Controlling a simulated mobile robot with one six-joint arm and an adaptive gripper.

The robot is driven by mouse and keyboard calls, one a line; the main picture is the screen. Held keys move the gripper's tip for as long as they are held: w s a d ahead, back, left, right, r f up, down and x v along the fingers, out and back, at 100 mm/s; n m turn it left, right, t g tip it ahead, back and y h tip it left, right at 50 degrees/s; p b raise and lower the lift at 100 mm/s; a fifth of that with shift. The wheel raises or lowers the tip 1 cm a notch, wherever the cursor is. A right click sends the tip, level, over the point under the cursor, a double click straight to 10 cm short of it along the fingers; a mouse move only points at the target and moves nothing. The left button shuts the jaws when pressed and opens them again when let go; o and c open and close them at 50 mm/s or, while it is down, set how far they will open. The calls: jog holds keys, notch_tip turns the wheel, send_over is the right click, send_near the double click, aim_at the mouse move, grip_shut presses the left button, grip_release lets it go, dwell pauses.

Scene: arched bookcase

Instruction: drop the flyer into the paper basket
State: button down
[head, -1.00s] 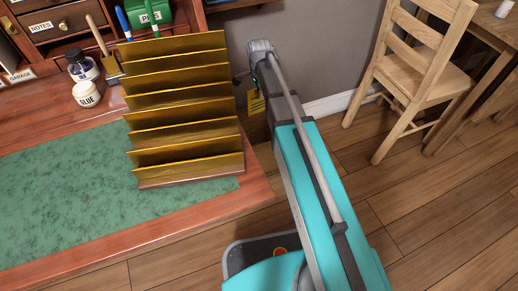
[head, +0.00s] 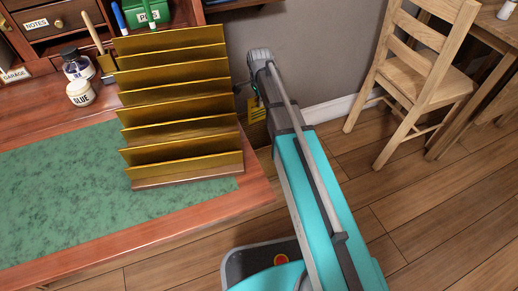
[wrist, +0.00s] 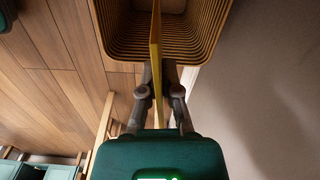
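The flyer is a thin yellow sheet (wrist: 155,42), seen almost edge-on in the wrist view. My gripper (wrist: 160,74) is shut on its near end, one finger on each side. The flyer's far part overlaps the opening of the paper basket (wrist: 115,47), a ribbed brown bin with rounded corners. The wrist view does not make clear how far the flyer is inside the basket. In the head view, the yellow flyer (head: 256,111) shows just left of my arm, and my arm hides most of what is behind it.
A desk with a green mat (head: 60,190) and a gold file rack (head: 180,110) stands left of my arm. A wooden chair (head: 420,75) is at right. The grey wall (wrist: 260,90) is close beside the basket.

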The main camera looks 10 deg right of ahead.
aim_at(260, 112)
jog(key=shift+f+b, duration=2.5)
jog(key=shift+f, duration=0.25)
jog(key=c, duration=0.7)
grip_release()
jog(key=shift+s, duration=0.15)
jog(key=shift+r, duration=0.1)
jog(key=s+d+r+n+p, duration=0.1)
jog(key=s+r+n+p, duration=0.6)
jog(key=s, duration=0.3)
jog(key=s+r+n+p, duration=0.6)
jog(key=s+n, duration=0.1)
jog(key=s, duration=0.3)
notch_tip(260, 112, up, 38)
jog(key=p, duration=3.8)
jog(key=shift+s+d+r, duration=0.1)
jog(key=shift+s+r, duration=0.05)
